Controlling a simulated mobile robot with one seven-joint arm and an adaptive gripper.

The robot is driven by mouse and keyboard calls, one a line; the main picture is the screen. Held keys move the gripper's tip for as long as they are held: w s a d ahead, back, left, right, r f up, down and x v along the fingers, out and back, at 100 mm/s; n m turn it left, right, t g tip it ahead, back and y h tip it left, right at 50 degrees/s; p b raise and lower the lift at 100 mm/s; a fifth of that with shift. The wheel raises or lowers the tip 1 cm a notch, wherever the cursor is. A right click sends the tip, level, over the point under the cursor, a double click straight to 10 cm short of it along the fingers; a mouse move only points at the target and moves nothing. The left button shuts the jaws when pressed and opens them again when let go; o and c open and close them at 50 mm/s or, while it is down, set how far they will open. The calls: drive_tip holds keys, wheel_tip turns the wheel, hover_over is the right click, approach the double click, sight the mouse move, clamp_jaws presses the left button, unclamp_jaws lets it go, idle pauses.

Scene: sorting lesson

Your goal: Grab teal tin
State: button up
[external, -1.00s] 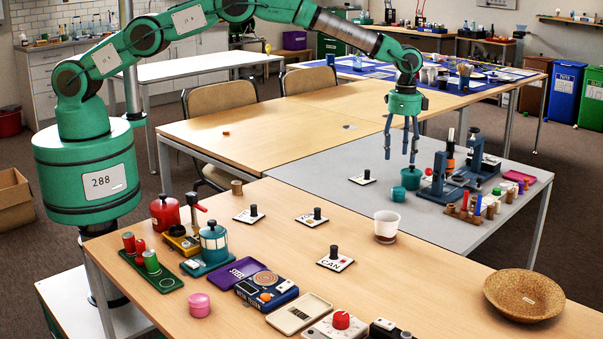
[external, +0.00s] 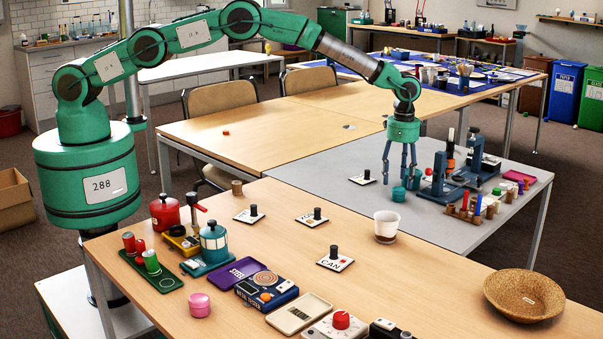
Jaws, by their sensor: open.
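The teal tin (external: 409,182) stands on the grey table and is partly hidden by my fingers. A smaller teal round piece (external: 398,194) sits just in front of it, to its left. My gripper (external: 401,182) points straight down, open, with its fingertips low at the tin. The fingers overlap the tin in this view; I cannot tell whether they touch it.
Blue-grey stands (external: 440,180) are close to the right of my gripper.

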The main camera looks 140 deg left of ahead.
sight(399, 189)
drive_tip(key=shift+a+f+b, duration=0.15)
drive_tip(key=shift+f+b, duration=0.55)
drive_tip(key=shift+f, duration=1.9)
drive_tip(key=shift+c, duration=0.3)
drive_tip(key=c, duration=1.2)
